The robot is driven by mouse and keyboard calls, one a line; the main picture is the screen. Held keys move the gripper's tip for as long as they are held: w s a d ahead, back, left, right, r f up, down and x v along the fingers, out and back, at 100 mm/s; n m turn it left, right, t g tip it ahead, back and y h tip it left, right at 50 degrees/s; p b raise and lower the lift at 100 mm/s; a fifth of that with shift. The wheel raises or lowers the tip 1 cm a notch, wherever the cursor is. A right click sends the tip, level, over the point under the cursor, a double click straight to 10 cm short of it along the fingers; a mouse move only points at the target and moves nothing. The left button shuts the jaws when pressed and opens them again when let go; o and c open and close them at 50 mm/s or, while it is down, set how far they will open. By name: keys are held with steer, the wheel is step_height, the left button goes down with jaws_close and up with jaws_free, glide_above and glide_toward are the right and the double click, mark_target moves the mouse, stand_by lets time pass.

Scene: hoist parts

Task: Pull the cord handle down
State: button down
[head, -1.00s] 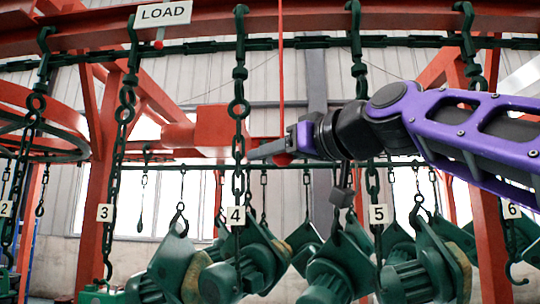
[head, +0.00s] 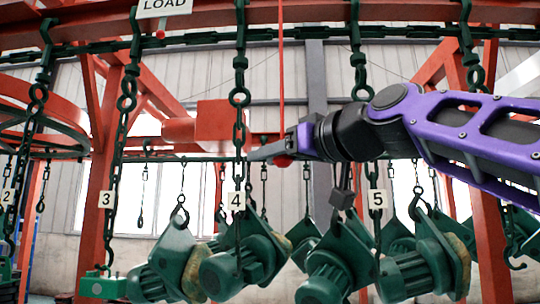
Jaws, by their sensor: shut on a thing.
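A thin red cord (head: 281,70) hangs straight down from the red overhead beam. Its red handle (head: 283,160) is a small rounded knob at the cord's lower end. My gripper (head: 268,152), on the purple and black arm coming in from the right, is shut on the handle. Its dark fingers point left and partly cover the handle, which shows just below them. The cord runs up from the grip and looks straight.
Dark green chains with number tags, such as tag 4 (head: 237,201) and tag 5 (head: 377,199), hang on both sides. Several green hoist parts (head: 235,265) hang below. A LOAD sign (head: 165,7) is on the beam (head: 340,20). A red box (head: 213,121) is behind.

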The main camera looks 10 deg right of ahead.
steer(key=shift+f, duration=0.15)
steer(key=shift+c, duration=2.2)
jaws_free()
steer(key=v, duration=1.7)
steer(key=shift+s, duration=0.25)
